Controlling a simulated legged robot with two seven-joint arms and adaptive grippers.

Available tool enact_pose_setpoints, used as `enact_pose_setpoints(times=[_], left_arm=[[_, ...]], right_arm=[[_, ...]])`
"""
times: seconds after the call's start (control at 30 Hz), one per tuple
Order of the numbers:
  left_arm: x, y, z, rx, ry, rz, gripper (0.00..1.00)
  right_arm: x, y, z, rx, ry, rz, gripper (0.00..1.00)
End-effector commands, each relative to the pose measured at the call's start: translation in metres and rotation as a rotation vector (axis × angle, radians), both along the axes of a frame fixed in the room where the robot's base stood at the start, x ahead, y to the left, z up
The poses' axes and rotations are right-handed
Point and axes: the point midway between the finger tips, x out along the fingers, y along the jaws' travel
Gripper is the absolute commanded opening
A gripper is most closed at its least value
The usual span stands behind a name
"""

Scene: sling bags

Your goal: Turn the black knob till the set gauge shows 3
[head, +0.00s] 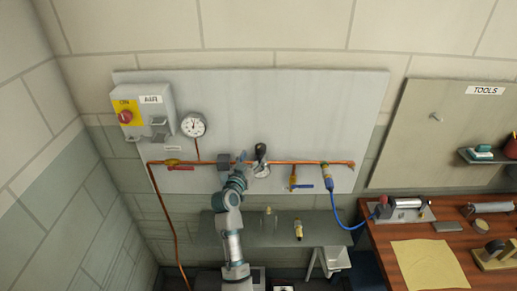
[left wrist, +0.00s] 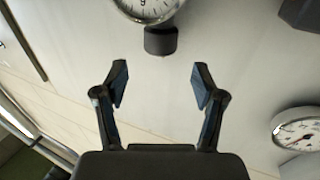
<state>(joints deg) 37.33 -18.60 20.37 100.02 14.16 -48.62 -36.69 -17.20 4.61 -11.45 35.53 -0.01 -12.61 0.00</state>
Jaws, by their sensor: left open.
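In the left wrist view a short black knob (left wrist: 160,41) sticks out just below a round white gauge (left wrist: 150,8). The gauge is cut off by the top edge, so its reading cannot be told. My left gripper (left wrist: 160,77) is open and empty, its two fingers spread either side of the knob's line and short of it, not touching. In the head view my left gripper (head: 244,161) is up at the copper pipe beside a small dark fitting (head: 260,150), partly hiding that spot. My right gripper is not in view.
Another gauge (head: 193,125) is on the panel (head: 320,110), left of my gripper. A switch box (head: 145,110) with a red button is further left. A copper pipe (head: 200,163) crosses the panel, with a red-handled valve and a blue-handled valve (head: 305,186). A shelf (head: 225,228) lies below.

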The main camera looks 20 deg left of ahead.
Motion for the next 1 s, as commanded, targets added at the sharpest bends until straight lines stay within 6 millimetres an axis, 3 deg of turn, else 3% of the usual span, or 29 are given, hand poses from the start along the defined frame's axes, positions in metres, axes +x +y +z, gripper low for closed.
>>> enact_pose_setpoints(times=[0.1,0.3,0.67,0.77,0.9,0.93,1.0], left_arm=[[0.024,-0.003,0.002,-0.002,0.0,-0.001,0.7],[0.047,-0.004,0.001,-0.001,-0.001,0.0,0.7],[0.053,-0.005,0.0,-0.001,-0.001,0.0,0.7],[0.053,-0.005,0.0,-0.001,-0.001,0.0,0.5],[0.053,-0.005,0.0,-0.001,-0.001,0.0,0.15],[0.053,-0.005,0.0,-0.001,-0.001,0.0,0.1],[0.053,-0.005,0.0,-0.001,-0.001,0.0,0.1]], right_arm=[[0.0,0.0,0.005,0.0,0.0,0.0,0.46],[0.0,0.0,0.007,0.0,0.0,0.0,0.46],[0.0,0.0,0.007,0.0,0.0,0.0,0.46],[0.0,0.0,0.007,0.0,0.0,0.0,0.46],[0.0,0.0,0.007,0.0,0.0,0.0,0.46],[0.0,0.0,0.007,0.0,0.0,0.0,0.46],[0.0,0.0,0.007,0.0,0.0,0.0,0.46]])
